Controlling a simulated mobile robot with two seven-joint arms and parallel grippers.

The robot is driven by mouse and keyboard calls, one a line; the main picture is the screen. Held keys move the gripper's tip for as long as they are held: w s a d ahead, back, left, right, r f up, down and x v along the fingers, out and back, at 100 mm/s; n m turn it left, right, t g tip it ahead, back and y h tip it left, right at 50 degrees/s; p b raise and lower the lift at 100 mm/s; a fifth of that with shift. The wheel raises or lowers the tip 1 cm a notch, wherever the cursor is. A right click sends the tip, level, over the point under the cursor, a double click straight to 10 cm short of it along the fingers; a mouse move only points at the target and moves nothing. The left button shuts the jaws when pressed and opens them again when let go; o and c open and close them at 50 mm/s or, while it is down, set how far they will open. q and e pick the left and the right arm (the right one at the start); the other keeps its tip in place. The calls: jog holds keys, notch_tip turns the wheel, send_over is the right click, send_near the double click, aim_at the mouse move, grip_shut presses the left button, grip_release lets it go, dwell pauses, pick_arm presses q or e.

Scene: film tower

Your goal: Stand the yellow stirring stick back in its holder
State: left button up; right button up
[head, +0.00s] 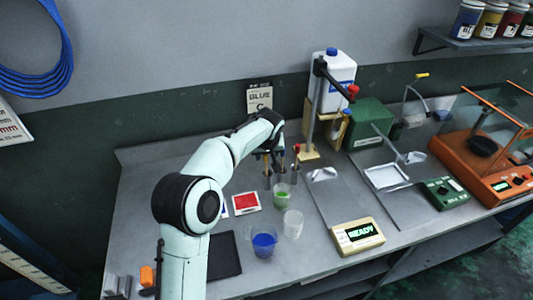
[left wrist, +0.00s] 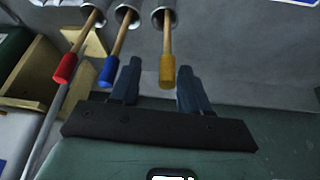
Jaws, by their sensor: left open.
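The yellow stirring stick (left wrist: 167,50) shows in the left wrist view, its yellow end toward me and its wooden shaft running into the mouth of a metal tube holder (left wrist: 158,17). My left gripper (left wrist: 158,72) is open, with the yellow end between its two fingers in that view; I cannot tell whether either finger touches it. A blue-ended stick (left wrist: 115,55) and a red-ended stick (left wrist: 80,45) stand in neighbouring tubes. In the head view my left gripper (head: 273,152) is over the holders and partly hides the sticks. My right gripper is not in view.
Beakers with green liquid (head: 282,196) and blue liquid (head: 264,242), and a clear one (head: 293,224), stand in front of the holders. A stand post (head: 316,115) and a white jug (head: 334,82) are behind right. A READY display box (head: 358,236) sits front right.

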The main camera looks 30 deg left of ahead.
pick_arm(q)
jog(key=v, duration=1.3)
jog(key=shift+r, duration=0.15)
jog(key=shift+s, duration=0.1)
